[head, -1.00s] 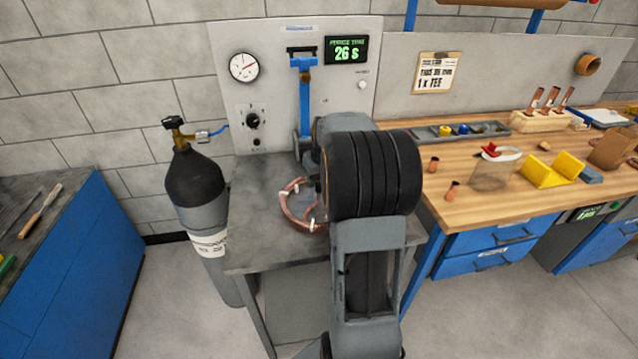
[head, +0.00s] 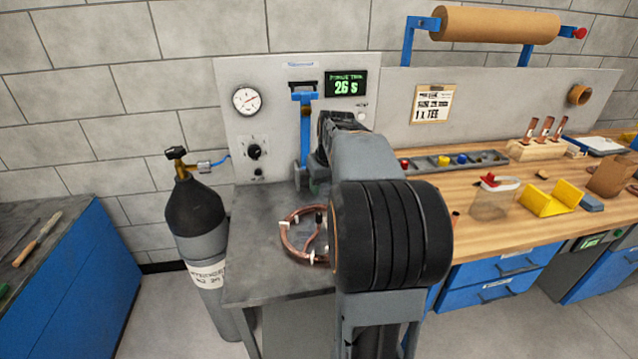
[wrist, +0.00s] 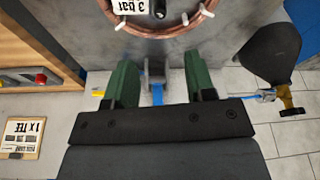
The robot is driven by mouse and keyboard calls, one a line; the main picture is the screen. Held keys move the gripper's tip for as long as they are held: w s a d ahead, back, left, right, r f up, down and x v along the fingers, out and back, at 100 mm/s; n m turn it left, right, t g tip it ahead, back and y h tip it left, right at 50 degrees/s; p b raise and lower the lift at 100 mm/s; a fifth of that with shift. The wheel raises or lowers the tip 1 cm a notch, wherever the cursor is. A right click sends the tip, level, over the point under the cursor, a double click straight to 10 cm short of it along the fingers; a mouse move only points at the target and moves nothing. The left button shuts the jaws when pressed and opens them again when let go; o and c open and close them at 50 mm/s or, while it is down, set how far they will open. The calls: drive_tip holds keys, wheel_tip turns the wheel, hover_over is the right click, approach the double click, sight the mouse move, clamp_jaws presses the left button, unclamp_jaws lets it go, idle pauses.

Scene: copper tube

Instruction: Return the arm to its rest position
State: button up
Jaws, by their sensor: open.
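My gripper (wrist: 156,90) shows in the wrist view with its two green fingers apart and nothing between them. The coiled copper tube (head: 289,243) lies on the grey bench top (head: 258,212), partly hidden by my arm. White clips sit along the coil.
A dark gas cylinder (head: 197,212) stands left of the bench. Behind is a panel with a dial (head: 246,101), a blue lever (head: 303,135) and a display reading 26 s (head: 346,85).

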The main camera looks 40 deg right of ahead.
drive_tip(key=s+a+f+n, duration=0.1)
drive_tip(key=s+a, duration=0.3)
drive_tip(key=a, duration=0.3)
drive_tip(key=s+a+f+p, duration=0.1)
drive_tip(key=s+a+f, duration=0.1)
drive_tip(key=s+a, duration=0.3)
drive_tip(key=s+a+f+n+p, duration=0.1)
drive_tip(key=s+a, duration=0.4)
drive_tip(key=a, duration=0.5)
drive_tip(key=shift+a+f+n+y, duration=0.3)
drive_tip(key=shift+a+f+y, duration=0.1)
